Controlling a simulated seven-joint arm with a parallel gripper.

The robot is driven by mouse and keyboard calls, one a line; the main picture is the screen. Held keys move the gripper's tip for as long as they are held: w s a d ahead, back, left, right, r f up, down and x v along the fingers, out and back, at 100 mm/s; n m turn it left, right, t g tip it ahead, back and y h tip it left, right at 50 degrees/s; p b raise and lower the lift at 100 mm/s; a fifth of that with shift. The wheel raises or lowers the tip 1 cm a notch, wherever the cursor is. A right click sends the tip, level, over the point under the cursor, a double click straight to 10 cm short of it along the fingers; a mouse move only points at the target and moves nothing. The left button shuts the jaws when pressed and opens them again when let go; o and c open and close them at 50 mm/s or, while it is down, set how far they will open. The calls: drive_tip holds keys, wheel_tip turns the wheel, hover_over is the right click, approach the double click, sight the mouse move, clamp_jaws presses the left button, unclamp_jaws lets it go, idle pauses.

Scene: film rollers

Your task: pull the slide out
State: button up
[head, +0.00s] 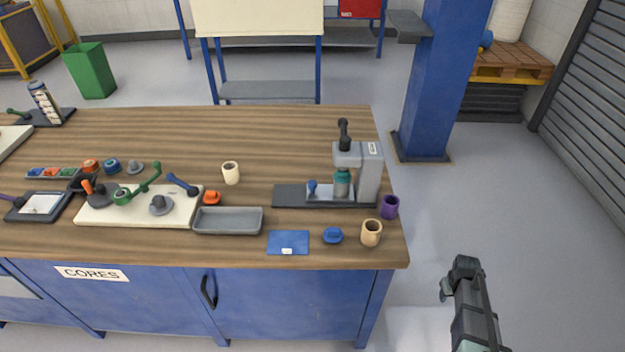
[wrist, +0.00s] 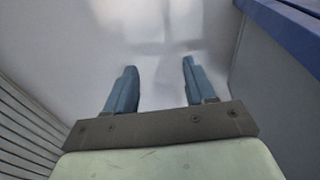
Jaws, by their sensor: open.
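A grey press-like device (head: 370,172) with a black lever on top stands at the right end of the bench. A pale slide plate (head: 325,194) with a small blue knob (head: 312,186) lies low on its dark base (head: 290,196). A teal cylinder (head: 342,186) sits under the head, over the plate; how far the plate reaches into the device is hidden. My gripper (wrist: 158,72) is open and empty in the wrist view, with bare floor beyond its fingers. In the head view my arm's end is off the bench's right edge, well apart from the device.
A purple cup (head: 390,207), a tan mug (head: 371,233), a blue lidded piece (head: 332,235) and a blue card (head: 288,243) lie in front of the device. A grey tray (head: 228,221) is further left. A blue pillar (head: 432,80) stands behind right.

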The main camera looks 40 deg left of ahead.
drive_tip(key=w+a+r+n+t+y, duration=0.1)
drive_tip(key=w+a+r+n, duration=0.1)
drive_tip(key=w+a+r, duration=0.35)
drive_tip(key=w+a+r+n+t+y, duration=0.1)
drive_tip(key=w+a+r+t, duration=0.1)
drive_tip(key=a+r, duration=0.65)
drive_tip(key=w+a+r+n+t, duration=0.15)
drive_tip(key=w+a+r, duration=0.3)
drive_tip(key=a, duration=0.45)
drive_tip(key=s+a+r+n+t+y, duration=0.15)
drive_tip(key=a+r+n+y, duration=0.3)
drive_tip(key=a+r, duration=1.8)
drive_tip(key=s+a+r, duration=0.4)
drive_tip(key=r, duration=0.3)
drive_tip(key=g+h, duration=0.6)
drive_tip(key=g, duration=0.2)
hover_over(312, 182)
wheel_tip(312, 182, down, 2)
wheel_tip(312, 182, down, 13)
drive_tip(key=shift+w+f, duration=0.1)
drive_tip(key=shift+f, duration=0.1)
